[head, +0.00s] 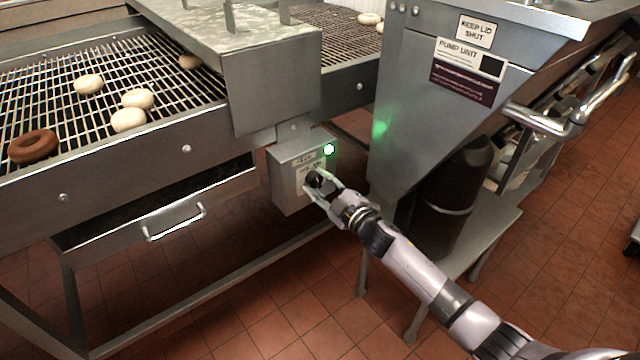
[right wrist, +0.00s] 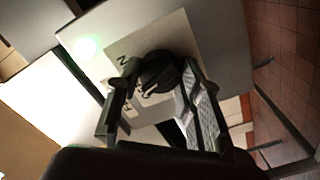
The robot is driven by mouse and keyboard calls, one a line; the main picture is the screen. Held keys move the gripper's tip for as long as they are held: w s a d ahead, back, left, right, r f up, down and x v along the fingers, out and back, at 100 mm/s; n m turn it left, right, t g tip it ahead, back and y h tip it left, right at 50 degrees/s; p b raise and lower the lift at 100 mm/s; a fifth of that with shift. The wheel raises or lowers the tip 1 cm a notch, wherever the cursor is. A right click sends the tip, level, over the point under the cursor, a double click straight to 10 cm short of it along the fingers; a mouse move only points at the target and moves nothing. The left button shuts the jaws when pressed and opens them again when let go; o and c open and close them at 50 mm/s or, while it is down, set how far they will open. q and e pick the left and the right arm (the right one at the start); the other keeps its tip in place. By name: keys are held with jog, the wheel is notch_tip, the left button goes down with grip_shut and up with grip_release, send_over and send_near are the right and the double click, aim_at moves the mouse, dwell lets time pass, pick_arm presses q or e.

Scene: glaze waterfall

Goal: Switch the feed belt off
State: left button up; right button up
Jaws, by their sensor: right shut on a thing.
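The belt's grey control box (head: 284,181) hangs under the side of the conveyor. A green lamp (head: 329,149) glows on its upper right; its glow also shows in the right wrist view (right wrist: 88,46). A black rotary knob (head: 315,178) sits on the box's face, over a white label. My right gripper (head: 316,186) is at the box with its fingers shut on the knob. In the right wrist view the knob (right wrist: 160,72) lies between the fingertips. The lettering around it is partly hidden. My left gripper is not in view.
The wire feed belt (head: 50,85) carries several pale dough rings and one brown ring (head: 33,146). A pump unit (head: 440,110) with a metal handle stands close to the right of the box. A drawer (head: 165,215) is below the belt.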

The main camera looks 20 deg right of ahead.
jog(key=shift+n, duration=1.2)
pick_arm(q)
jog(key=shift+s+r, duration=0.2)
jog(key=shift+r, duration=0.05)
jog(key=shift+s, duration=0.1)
pick_arm(e)
jog(key=o, duration=0.9)
jog(key=shift+o, duration=1.3)
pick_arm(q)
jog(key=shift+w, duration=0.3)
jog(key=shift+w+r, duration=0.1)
